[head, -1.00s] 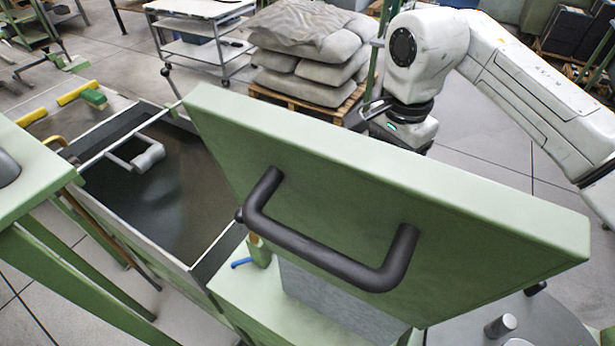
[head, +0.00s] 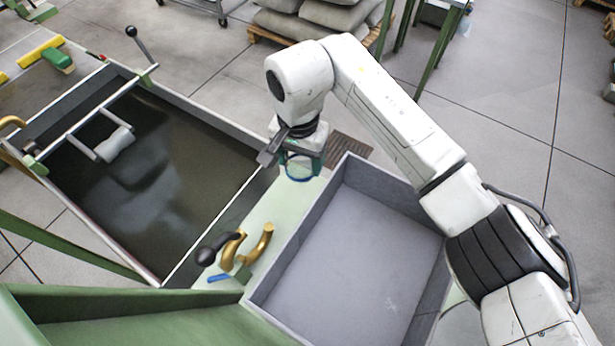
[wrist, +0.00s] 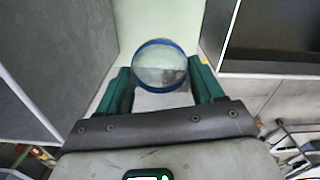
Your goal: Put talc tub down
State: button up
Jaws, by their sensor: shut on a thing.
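The talc tub (head: 300,168) is a small round container with a blue ring, partly hidden by my gripper in the head view. In the wrist view the tub (wrist: 160,66) shows end-on, with a clear, shiny round face inside the blue rim. My gripper (wrist: 162,84) has its green fingers shut on it, one on each side. In the head view my gripper (head: 300,160) points down over the far end of the pale green ledge (head: 288,208). I cannot tell whether the tub touches the ledge.
A deep grey open bin (head: 345,250) lies right of the ledge. A dark, wet-looking trough (head: 150,180) with a metal rim lies left. Brass curved fittings (head: 246,246) and a black ball-ended lever (head: 208,254) stand on the ledge's near part. A blue piece (head: 219,278) lies close by.

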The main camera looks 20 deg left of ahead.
notch_tip(320, 180, down, 10)
jog(key=shift+r+p, duration=0.25)
jog(key=shift+p, duration=0.8)
jog(key=shift+f, duration=0.15)
jog(key=o, duration=1)
notch_tip(320, 180, up, 12)
jog(key=shift+s+r+b, duration=0.1)
jog(key=shift+r+b, duration=0.1)
jog(key=shift+b, duration=1)
